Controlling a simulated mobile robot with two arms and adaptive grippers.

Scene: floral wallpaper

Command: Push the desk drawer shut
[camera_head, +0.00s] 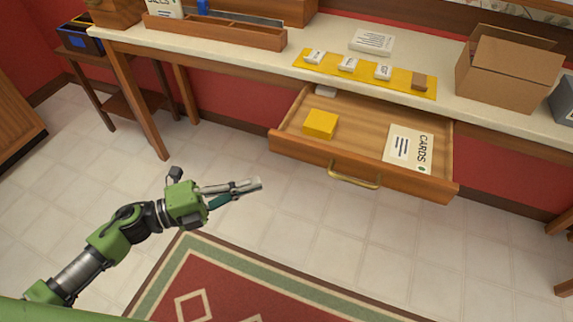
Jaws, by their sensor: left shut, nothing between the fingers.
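The desk drawer (311,157) is pulled out from under the desk's light top, with a brass handle (354,177) on its wooden front. Inside it lie a yellow block (320,124), a white sheet marked CARDS (408,148) and a small pale item at the back left. My left gripper (259,184) is shut and empty. In the picture it is left of the drawer front and a little below its left corner, apart from it. My right gripper is not in view.
On the desk top (330,30) are a yellow strip (323,68) with small labelled blocks, a white card (372,41), an open cardboard box (507,70) and a wooden tray (215,31). A desk leg (138,108) stands left. The tiled floor before the drawer is clear; a red rug (225,285) lies nearer.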

